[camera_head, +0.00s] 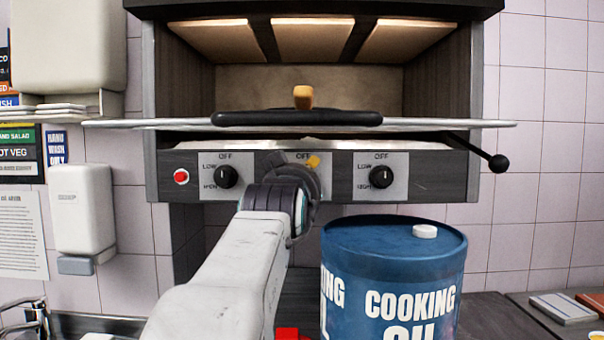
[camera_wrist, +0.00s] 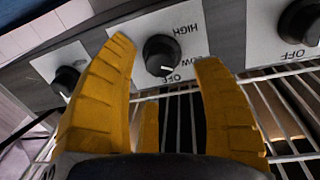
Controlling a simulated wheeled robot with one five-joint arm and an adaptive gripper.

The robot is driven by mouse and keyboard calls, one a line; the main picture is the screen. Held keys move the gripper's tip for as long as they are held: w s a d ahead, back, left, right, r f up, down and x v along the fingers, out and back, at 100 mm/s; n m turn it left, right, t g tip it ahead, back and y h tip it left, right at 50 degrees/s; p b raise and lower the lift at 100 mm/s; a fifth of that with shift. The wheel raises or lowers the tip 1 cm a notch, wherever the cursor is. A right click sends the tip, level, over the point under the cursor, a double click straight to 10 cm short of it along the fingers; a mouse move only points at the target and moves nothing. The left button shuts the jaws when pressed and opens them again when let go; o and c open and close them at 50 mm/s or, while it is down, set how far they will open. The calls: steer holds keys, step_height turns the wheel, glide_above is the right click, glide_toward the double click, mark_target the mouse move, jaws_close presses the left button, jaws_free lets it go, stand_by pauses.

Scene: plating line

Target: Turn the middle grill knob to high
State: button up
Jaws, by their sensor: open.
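The middle grill knob (camera_wrist: 162,56) is black and round on a white label plate. In the wrist view, which looks upside down, its white mark points down toward OFF, with HIGH printed above. My gripper (camera_wrist: 166,52) is open. Its yellow fingers reach to either side of the knob, with the knob showing in the gap between them; I cannot tell whether they touch it. In the head view my arm and gripper (camera_head: 313,161) hide the middle knob, and only the OFF print and a yellow fingertip show there.
The left knob (camera_head: 226,177) and right knob (camera_head: 381,177) flank the middle one. A red button (camera_head: 181,177) is at the panel's left end. A wire rack (camera_wrist: 285,125) and a black-ended lever (camera_head: 497,163) stick out nearby. A blue cooking oil drum (camera_head: 440,250) stands below right, close to my arm.

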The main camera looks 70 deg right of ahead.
steer(key=shift+p+x, duration=0.6)
steer(key=shift+x, duration=1.5)
jaws_close()
